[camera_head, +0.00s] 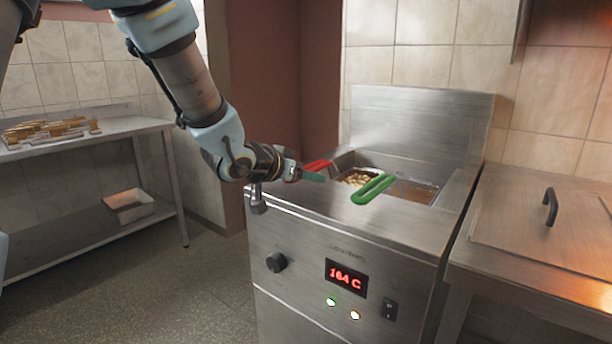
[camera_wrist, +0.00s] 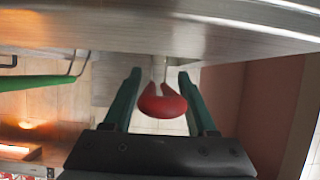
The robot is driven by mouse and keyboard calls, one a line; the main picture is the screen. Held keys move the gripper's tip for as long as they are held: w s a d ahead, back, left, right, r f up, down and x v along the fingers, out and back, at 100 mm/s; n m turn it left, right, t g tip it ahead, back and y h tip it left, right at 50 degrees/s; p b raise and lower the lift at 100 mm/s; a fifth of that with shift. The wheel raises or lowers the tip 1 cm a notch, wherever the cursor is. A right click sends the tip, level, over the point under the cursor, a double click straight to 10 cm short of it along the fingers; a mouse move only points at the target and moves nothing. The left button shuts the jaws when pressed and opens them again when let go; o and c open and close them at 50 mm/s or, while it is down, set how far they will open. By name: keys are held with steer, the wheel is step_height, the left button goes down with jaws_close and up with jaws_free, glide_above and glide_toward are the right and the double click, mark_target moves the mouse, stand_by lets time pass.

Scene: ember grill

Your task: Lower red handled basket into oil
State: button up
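The red handle (camera_head: 318,165) of one fryer basket sticks out over the front left of the steel fryer (camera_head: 340,222). My gripper (camera_head: 316,176) is at this handle. Light-coloured food (camera_head: 357,178) shows in the fryer opening behind the handle. The basket body is mostly hidden by the rim and my gripper.
A green handle (camera_head: 373,189) of a second basket stands just right of the red one. A lidded steel counter (camera_head: 540,225) adjoins on the right. The fryer display (camera_head: 346,279) reads 164 C. A steel table (camera_head: 95,138) stands at the left.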

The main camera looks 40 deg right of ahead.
steer(key=shift+o, duration=1.3)
steer(key=shift+f, duration=0.1)
steer(key=v, duration=1.1)
steer(key=w+a+f+n+t+y+p, duration=0.1)
steer(key=w+a+n+t+y+p, duration=0.2)
steer(key=w+a, duration=0.45)
steer(key=w+a+f+n+t+y+p, duration=0.15)
steer(key=w+a+n+y, duration=0.25)
steer(key=a, duration=0.7)
steer(key=s+a+f+n+g+y+p, duration=0.1)
steer(key=s+a+n+g+y+p, duration=0.1)
steer(key=a, duration=0.8)
steer(key=s+a+f+n+g+y+p, duration=0.2)
steer(key=s+a, duration=0.4)
steer(key=a, duration=0.4)
steer(key=n+g+y, duration=0.1)
steer(key=n+g, duration=0.1)
steer(key=shift+a+n, duration=0.25)
steer(key=shift+n, duration=0.15)
